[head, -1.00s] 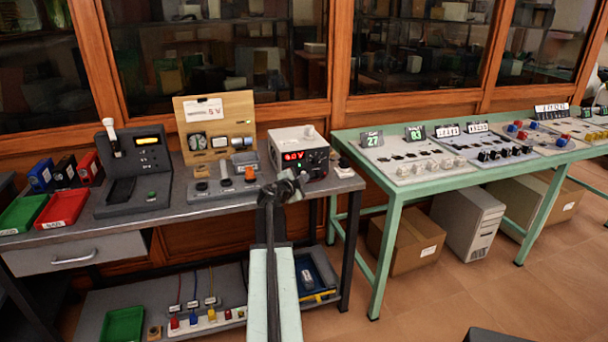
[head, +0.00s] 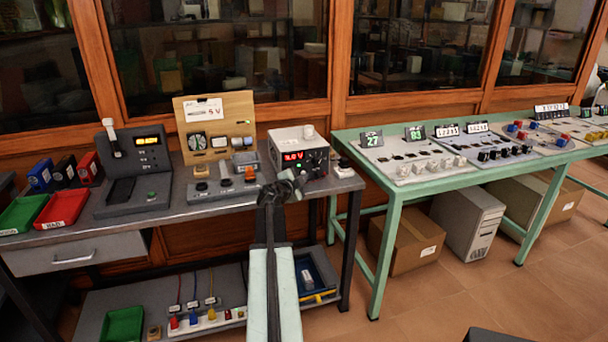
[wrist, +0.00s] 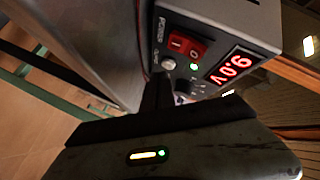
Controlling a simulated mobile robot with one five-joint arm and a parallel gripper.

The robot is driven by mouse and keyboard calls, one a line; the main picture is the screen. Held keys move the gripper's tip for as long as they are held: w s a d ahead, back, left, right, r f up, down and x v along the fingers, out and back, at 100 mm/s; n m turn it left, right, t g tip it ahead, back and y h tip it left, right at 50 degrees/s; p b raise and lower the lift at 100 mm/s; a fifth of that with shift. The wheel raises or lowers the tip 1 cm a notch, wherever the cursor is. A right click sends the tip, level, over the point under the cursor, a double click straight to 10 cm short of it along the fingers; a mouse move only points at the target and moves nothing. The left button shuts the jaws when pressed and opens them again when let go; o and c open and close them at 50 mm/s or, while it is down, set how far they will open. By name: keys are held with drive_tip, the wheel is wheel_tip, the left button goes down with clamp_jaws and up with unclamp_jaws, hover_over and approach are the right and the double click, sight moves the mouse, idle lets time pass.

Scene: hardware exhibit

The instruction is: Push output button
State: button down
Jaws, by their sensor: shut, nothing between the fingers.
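The power supply (head: 299,140) is a light box with a black front and a red display (head: 301,156), on the grey bench. The wrist view shows the front tilted, with the red display (wrist: 233,73) reading 9.0 V upside down. A red rocker switch (wrist: 188,46), a round whitish button (wrist: 168,63) with a small label, a lit green light (wrist: 194,67) and a partly hidden knob (wrist: 184,88) are beside it. My gripper (head: 292,180) is shut and empty, just in front of the panel. Its dark fingers (wrist: 158,88) point toward the whitish button; contact cannot be told.
A wooden-backed panel (head: 216,125) and a grey console (head: 137,160) stand left of the supply. A small black-based button box (head: 343,169) sits at its right. A green table (head: 392,190) with control panels stands further right. Floor is clear in front of that table.

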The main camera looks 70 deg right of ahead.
idle(0.6)
drive_tip(key=shift+w+d, duration=0.3)
drive_tip(key=shift+d, duration=0.15)
idle(0.4)
drive_tip(key=shift+s+a, duration=0.3)
drive_tip(key=shift+a, duration=0.15)
drive_tip(key=s+a, duration=0.3)
drive_tip(key=a, duration=0.1)
drive_tip(key=shift+s+a, duration=0.3)
drive_tip(key=shift+s, duration=0.1)
